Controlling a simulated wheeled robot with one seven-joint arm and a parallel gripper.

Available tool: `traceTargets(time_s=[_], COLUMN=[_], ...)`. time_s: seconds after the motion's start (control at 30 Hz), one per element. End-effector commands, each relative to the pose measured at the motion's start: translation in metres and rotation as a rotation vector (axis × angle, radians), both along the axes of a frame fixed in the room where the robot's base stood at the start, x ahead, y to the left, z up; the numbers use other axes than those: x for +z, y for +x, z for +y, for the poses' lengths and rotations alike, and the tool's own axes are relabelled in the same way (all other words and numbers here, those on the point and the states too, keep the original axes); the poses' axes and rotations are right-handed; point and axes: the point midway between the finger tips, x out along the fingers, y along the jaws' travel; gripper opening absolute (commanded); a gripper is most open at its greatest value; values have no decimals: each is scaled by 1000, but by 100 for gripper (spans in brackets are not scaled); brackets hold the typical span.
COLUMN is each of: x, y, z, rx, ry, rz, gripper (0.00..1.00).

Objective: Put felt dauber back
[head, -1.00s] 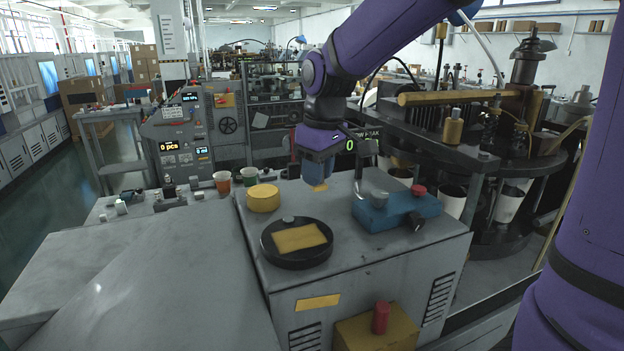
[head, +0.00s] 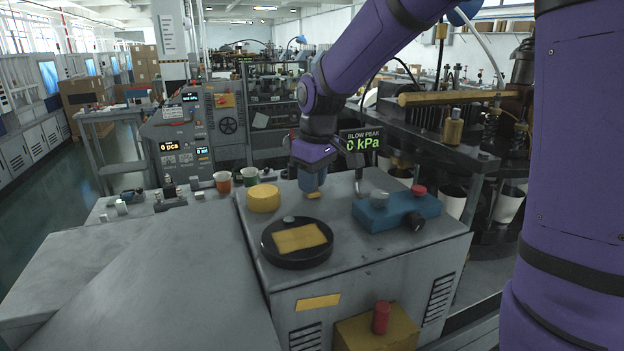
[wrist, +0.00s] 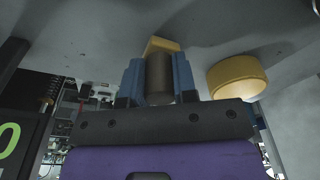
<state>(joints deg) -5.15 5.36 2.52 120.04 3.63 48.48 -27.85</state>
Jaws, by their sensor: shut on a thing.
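My gripper (head: 312,188) is shut on the felt dauber, above the grey machine top, behind the black round dish. In the wrist view the felt dauber (wrist: 159,78) is a dark cylinder with a yellow felt end, between the two blue fingers of my gripper (wrist: 160,85). I cannot tell whether the felt touches the surface.
A yellow round tin (head: 263,198) stands left of my gripper and also shows in the wrist view (wrist: 237,75). The black dish (head: 297,262) holds a yellow pad. A blue block (head: 385,214) with knobs stands right. Cups (head: 223,182) stand behind left.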

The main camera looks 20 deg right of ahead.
Motion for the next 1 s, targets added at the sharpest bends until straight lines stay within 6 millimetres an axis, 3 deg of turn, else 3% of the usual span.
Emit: traceTargets(time_s=[0.1,0.13,0.23,0.5,0.63,1.0], x=[-3,-3,-3,-1,8,78], y=[0,0,0,0,-1,-8], z=[0,0,0,0,0,-5], rx=[0,0,0,0,0,0], ry=[-1,0,0,0,0,1], rz=[1,0,0,0,-2,-4], gripper=[0,31,52,52,52,52])
